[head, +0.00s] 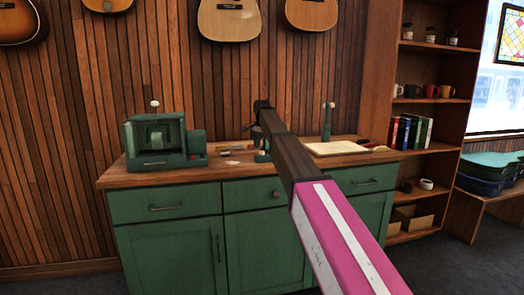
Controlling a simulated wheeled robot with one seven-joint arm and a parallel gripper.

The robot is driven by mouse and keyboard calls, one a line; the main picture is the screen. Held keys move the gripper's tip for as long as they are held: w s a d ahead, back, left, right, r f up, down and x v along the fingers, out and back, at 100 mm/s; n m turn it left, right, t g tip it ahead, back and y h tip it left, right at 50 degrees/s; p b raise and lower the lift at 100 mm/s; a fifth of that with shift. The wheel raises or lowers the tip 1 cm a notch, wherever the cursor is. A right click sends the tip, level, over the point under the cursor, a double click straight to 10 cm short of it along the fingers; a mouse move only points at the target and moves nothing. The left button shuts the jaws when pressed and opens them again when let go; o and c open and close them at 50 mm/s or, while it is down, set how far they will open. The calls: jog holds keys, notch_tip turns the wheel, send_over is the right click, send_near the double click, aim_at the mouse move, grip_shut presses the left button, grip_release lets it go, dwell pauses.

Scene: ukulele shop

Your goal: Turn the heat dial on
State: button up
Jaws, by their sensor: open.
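My arm reaches in from the lower right, pink and white and then dark, over the green cabinet's wooden top. My gripper (261,104) is at its far end, small and seen from behind, open, in front of the wood-slat wall. A green boxy machine (155,141) stands on the left end of the counter, with a small green box (197,146) at its right side. I cannot make out a heat dial on either. My gripper is to the right of this machine and apart from it. My arm partly hides another green item (261,156) on the counter.
Small loose items (232,152) lie right of the machine. A pale board (337,148) and a green upright tool (327,120) are farther right. Guitars (229,18) hang above. A shelf (424,140) with books and mugs stands at the right. The wooden counter (225,168) has a clear front edge.

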notch_tip(320, 180, up, 8)
dwell(0.5)
